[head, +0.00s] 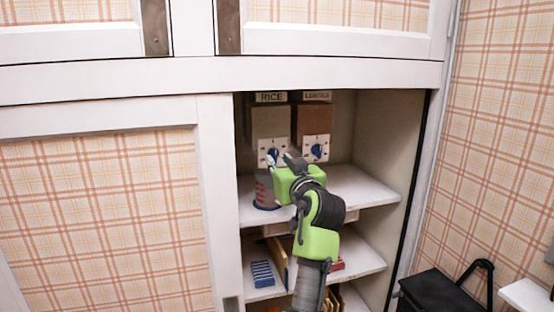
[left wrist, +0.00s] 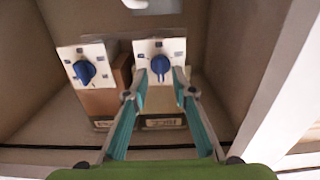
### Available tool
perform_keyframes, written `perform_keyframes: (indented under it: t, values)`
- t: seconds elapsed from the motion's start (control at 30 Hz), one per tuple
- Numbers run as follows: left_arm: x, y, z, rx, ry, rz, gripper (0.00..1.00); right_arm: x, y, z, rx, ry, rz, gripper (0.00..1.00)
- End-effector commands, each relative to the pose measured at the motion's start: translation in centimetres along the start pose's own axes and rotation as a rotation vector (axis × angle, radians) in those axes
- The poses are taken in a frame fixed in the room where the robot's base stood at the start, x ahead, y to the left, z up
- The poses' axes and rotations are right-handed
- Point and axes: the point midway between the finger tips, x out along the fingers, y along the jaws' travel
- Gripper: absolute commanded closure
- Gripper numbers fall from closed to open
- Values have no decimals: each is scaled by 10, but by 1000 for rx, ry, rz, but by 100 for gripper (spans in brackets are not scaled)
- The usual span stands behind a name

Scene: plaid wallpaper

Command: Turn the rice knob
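The rice dispenser (head: 270,122), a beige box labelled RICE, hangs at the back of the open cupboard. Its blue rice knob (head: 272,156) sits on a white dial plate, partly behind my gripper. My left gripper (head: 281,160) is in front of this dial. In the left wrist view, which looks upside down, the open fingers (left wrist: 160,73) point at the rice knob (left wrist: 160,66), which appears between the fingertips. I cannot tell whether they touch it. The brown lentils dispenser (head: 311,119) with its own blue knob (head: 317,151) is just right of it. My right gripper is not in view.
A striped container with a blue base (head: 265,190) stands on the upper shelf (head: 365,188) below the rice dispenser. Lower shelves hold blue (head: 262,273) and red items. A white plaid cupboard door (head: 105,210) is at left. A black bin-like object (head: 440,292) stands at lower right.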

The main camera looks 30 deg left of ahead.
Motion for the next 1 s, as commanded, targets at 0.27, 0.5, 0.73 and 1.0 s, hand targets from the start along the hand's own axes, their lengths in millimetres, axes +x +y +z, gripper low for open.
perform_keyframes:
  t: [0.27,0.5,0.73,1.0]
  values:
    - [-37,1,0,-1,-1,1,76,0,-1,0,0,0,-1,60]
    - [-42,0,0,0,0,0,76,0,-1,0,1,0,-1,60]
    - [-41,0,0,0,0,0,76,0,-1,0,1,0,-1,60]
    - [-38,19,27,58,-22,45,76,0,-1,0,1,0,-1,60]
